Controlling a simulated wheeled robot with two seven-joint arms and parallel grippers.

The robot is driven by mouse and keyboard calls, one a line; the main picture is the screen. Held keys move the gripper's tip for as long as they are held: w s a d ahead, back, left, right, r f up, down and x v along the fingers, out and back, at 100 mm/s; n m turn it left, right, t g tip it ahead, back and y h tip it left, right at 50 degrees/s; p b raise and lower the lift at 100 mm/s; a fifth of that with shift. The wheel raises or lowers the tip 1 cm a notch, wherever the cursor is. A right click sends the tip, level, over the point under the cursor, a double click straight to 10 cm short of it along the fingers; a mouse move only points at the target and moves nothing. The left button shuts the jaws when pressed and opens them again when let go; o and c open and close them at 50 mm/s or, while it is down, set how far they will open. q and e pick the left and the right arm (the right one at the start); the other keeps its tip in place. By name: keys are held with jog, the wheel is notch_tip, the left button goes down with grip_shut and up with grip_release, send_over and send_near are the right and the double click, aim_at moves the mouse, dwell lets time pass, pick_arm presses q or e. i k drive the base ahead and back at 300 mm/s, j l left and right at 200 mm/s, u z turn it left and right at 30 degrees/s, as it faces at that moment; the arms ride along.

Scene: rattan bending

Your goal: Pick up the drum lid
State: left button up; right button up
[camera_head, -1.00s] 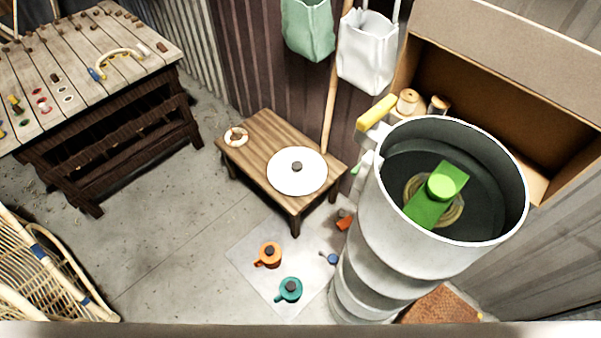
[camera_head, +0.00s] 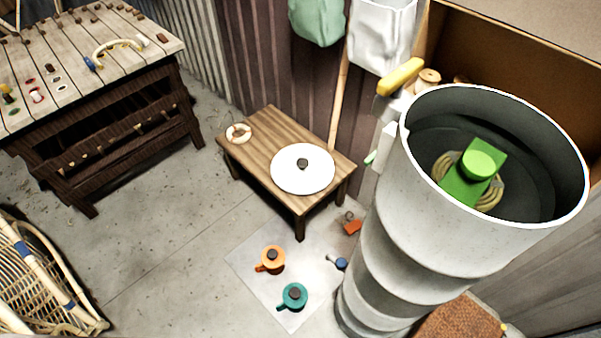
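The drum lid (camera_head: 290,178) is a round white disc with a dark knob in its middle. It lies flat on a low wooden table (camera_head: 255,130) near the centre of the head view. The tall white drum (camera_head: 420,240) stands to the right of the table with its top open. Inside it I see a green block with a round green top, resting on a coil. Neither of my grippers shows in the view.
A slatted workbench (camera_head: 105,60) stands at the upper left and a rattan chair (camera_head: 45,270) at the lower left. An orange mug (camera_head: 271,260) and a teal mug (camera_head: 292,297) sit on a pale floor mat. A cardboard box (camera_head: 500,60) is behind the drum. Floor left of the table is clear.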

aim_at(298, 169)
jog(key=i+j+z, duration=0.1)
jog(key=j, duration=0.25)
jog(key=i+j+z, duration=0.1)
jog(key=j, duration=0.3)
jog(key=i+j+z, duration=0.1)
jog(key=i+j, duration=0.15)
jog(key=j, duration=0.15)
jog(key=i+j+z, duration=0.1)
jog(key=j, duration=0.3)
jog(key=i+j+z, duration=0.1)
jog(key=j, duration=0.3)
jog(key=i+j+z, duration=0.1)
jog(key=j, duration=0.35)
